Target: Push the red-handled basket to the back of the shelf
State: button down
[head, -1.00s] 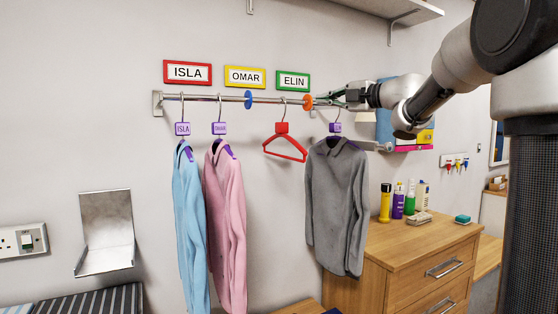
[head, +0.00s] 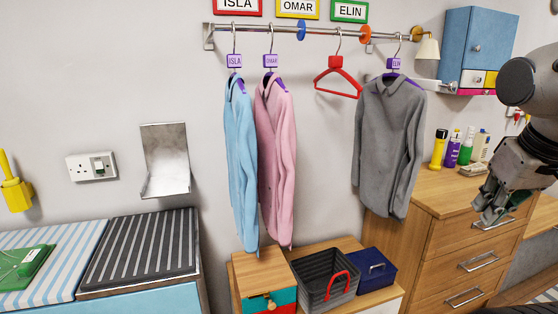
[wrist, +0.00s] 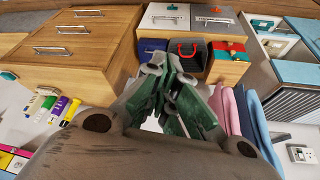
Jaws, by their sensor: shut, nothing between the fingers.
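The dark grey basket (head: 318,297) with a red handle sits on a low wooden shelf (head: 378,298), between a small wooden drawer box and a navy box. It also shows in the wrist view (wrist: 200,56), upside down and beyond the fingers. My gripper (head: 483,214) is shut and empty in front of the wooden chest of drawers, well to the right of and above the basket. The fingers (wrist: 168,78) also show in the wrist view, apart from the basket.
The navy box (head: 368,272) stands right of the basket and the drawer box (head: 262,272) left. A grey shirt (head: 388,140) hangs on the rail above, with pink and blue shirts further left. The chest of drawers (head: 450,225) stands to the right.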

aim_at(327, 280)
jog(key=i+l+u, duration=0.55)
jog(key=u, duration=0.2)
jog(key=i+l+u, duration=0.15)
jog(key=l+u, duration=0.2)
jog(key=l, duration=0.15)
